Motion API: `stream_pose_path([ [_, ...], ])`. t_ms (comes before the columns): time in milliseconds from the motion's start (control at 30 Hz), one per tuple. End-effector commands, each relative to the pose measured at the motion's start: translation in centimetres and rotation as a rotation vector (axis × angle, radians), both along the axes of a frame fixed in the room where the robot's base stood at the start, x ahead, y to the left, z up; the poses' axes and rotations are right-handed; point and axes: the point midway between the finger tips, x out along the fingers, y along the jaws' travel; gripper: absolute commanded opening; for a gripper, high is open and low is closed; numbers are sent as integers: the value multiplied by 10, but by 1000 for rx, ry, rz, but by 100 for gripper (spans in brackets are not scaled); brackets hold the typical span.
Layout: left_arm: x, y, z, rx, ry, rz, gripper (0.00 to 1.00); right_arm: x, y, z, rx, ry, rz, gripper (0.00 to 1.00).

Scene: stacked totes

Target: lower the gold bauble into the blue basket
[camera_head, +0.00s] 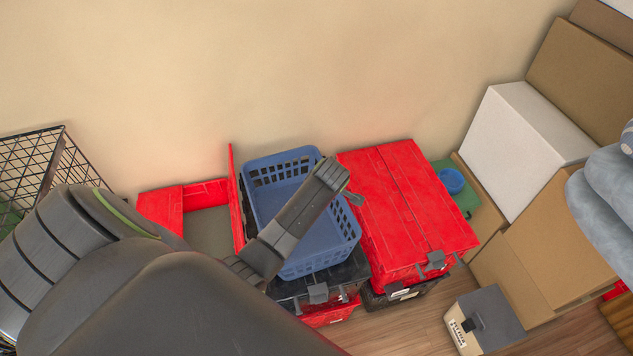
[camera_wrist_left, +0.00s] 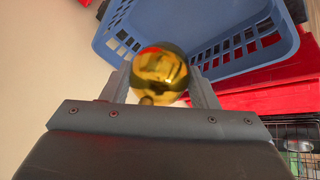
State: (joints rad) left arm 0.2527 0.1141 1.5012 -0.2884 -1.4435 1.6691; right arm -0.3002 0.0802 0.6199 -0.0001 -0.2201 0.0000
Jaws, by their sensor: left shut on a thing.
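The blue basket (camera_head: 322,240) stands open on a dark case between red totes. It also fills the upper part of the left wrist view (camera_wrist_left: 192,22), with slotted walls. My left gripper (camera_head: 305,215) is above the basket in the head view, and its body hides part of the basket and the bauble. In the left wrist view my left gripper (camera_wrist_left: 161,82) is shut on the shiny gold bauble (camera_wrist_left: 160,70), one finger on each side. The bauble overlaps the near basket wall there; its height relative to the rim is unclear. My right gripper is not in view.
A closed red tote (camera_head: 408,205) stands right of the basket, and an open red tote (camera_head: 160,208) to its left. A black wire basket (camera_head: 35,165) is at far left. Cardboard boxes (camera_head: 560,245) and a white box (camera_head: 520,140) stand at right. The wall is behind.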

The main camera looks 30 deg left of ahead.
Motion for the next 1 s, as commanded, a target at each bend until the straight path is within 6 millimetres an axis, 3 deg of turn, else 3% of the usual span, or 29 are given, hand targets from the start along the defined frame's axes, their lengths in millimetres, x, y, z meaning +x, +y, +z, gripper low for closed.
stream_pose_path([
  [200,-1,0,-37,0,1,0,32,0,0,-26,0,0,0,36],
  [500,0,0,-71,0,-1,0,32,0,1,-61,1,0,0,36],
  [700,0,0,-81,0,-1,0,32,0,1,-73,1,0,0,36],
  [1000,0,0,-80,0,-1,-1,32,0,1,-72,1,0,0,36],
])
